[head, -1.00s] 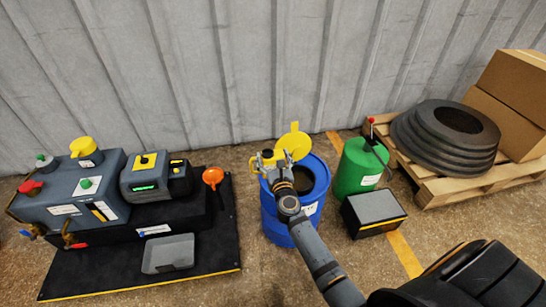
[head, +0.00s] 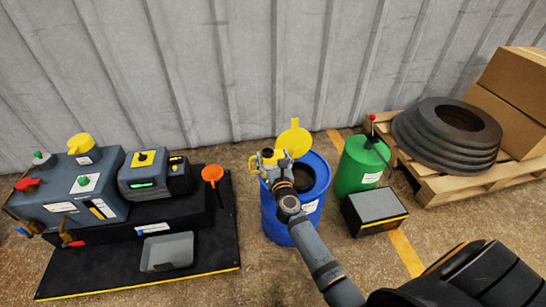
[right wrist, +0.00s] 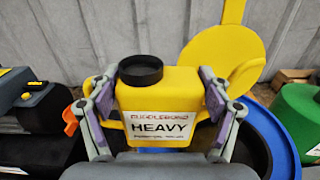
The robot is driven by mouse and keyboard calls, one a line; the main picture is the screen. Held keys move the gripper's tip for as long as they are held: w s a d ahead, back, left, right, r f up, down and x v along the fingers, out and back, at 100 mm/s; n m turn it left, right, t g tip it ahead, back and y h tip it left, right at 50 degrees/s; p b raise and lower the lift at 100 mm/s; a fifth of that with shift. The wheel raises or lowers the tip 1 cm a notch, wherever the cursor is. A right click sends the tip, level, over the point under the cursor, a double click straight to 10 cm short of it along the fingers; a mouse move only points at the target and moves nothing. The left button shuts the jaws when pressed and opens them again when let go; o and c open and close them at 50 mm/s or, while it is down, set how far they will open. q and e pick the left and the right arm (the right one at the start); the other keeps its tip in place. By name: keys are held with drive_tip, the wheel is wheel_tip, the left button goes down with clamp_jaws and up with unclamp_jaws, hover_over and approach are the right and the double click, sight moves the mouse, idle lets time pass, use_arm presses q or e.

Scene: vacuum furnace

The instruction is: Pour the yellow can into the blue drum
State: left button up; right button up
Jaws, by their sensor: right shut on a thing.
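The yellow can (right wrist: 158,108) has a black round neck and a label reading HEAVY. My right gripper (right wrist: 158,90) is shut on it, one finger on each side. In the right wrist view the can looks about upright, neck up. In the head view the can (head: 267,158) shows at the back left rim of the blue drum (head: 308,212). The drum's top is open, with its yellow lid (head: 295,138) raised at the back. My right gripper (head: 278,168) and forearm cover part of the opening. I cannot tell whether the can touches the rim. My left gripper is not in view.
A green can (head: 358,168) and a grey-topped black box (head: 375,210) stand close right of the drum. A pallet (head: 460,188) with black rings and cartons is farther right. A pump unit (head: 75,205) and orange funnel (head: 212,174) are left. The wall is behind.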

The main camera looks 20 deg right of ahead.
drive_tip(key=shift+a+r+m, duration=0.15)
drive_tip(key=shift+r+m, duration=0.35)
drive_tip(key=shift+m, duration=0.6)
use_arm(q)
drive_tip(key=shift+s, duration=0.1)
use_arm(e)
drive_tip(key=shift+r, duration=0.1)
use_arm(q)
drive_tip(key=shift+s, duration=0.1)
use_arm(e)
drive_tip(key=shift+r+m, duration=0.2)
drive_tip(key=shift+m, duration=0.1)
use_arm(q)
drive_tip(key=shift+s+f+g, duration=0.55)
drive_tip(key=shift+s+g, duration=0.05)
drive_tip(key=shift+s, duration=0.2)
use_arm(e)
drive_tip(key=shift+r, duration=0.1)
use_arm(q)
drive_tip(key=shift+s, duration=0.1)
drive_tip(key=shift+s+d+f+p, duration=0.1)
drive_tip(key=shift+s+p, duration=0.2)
use_arm(e)
drive_tip(key=shift+r, duration=0.1)
drive_tip(key=shift+m, duration=0.3)
